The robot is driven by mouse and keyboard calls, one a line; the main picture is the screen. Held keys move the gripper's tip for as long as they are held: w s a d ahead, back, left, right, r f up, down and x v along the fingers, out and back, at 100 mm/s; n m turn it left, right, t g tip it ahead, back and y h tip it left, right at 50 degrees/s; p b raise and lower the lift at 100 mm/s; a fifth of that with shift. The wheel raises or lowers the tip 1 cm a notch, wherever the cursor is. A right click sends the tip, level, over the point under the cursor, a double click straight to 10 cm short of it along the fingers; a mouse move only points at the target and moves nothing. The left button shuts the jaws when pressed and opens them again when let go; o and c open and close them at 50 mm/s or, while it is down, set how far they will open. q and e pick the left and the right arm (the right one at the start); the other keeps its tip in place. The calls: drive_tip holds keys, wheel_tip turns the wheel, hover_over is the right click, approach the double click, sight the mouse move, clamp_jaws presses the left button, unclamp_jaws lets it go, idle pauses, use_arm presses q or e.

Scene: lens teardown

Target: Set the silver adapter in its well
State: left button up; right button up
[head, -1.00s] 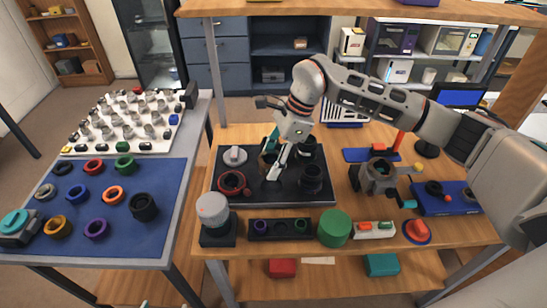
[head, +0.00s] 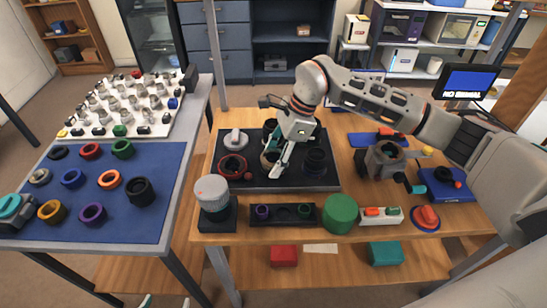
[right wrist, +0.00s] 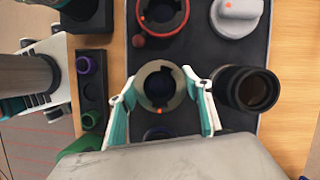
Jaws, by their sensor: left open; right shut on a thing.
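The silver adapter (right wrist: 145,95) is a grey ring with an orange dot on its near rim, between the teal and white fingers of my right gripper (right wrist: 163,100) in the right wrist view. My right gripper (head: 273,168) is shut on it over the black tray (head: 288,184) in the head view, where the adapter (head: 267,161) is partly hidden by the fingers. I cannot tell whether the adapter touches the tray, and its well is not clearly visible. My left gripper (head: 166,302) shows only open, empty fingertips at the bottom edge.
A red ring (head: 233,167), a black lens tube (head: 315,161) and a grey-handled part (head: 236,138) stand on the tray close around the adapter. A narrow black holder (head: 283,222) and a green cylinder (head: 341,213) stand in front. A blue mat (head: 112,210) with several rings lies left.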

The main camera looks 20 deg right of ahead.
drive_tip(key=shift+f+b, duration=0.3)
drive_tip(key=shift+f, duration=0.25)
drive_tip(key=o, duration=1.2)
drive_tip(key=shift+o, duration=0.2)
drive_tip(key=v, duration=1.2)
